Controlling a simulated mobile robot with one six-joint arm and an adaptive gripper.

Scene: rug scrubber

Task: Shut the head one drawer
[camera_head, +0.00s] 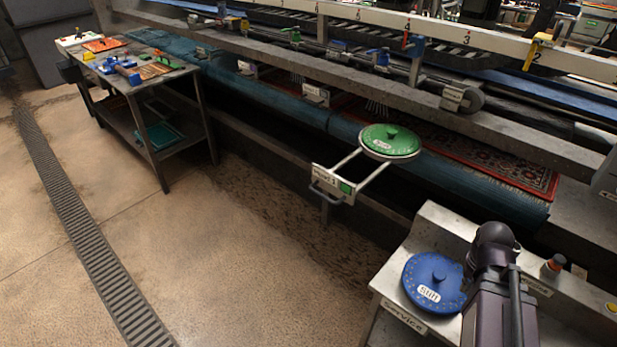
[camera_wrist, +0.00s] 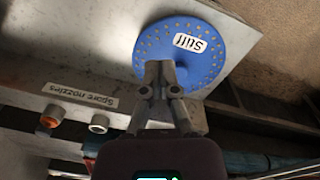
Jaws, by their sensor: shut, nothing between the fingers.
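A drawer (camera_head: 333,186) stands pulled out from the machine's front on two pale rails. Its front plate has a small label, too small to read surely, a green patch and a bar handle. A green round brush disc (camera_head: 390,140) sits at the inner end of the rails. My gripper (camera_wrist: 165,72) is shut and empty in the wrist view, its fingertips over the edge of a blue disc marked "Stiff" (camera_wrist: 183,52). I cannot tell whether they touch. In the head view my arm hides the fingers, and it is to the right of the drawer and apart from it.
The blue disc (camera_head: 435,283) lies on a grey service bench (camera_head: 405,303) at the lower right. A metal work table (camera_head: 125,82) with tools stands at the left. A patterned rug (camera_head: 490,157) lies on the machine bed. The floor before the drawer is clear.

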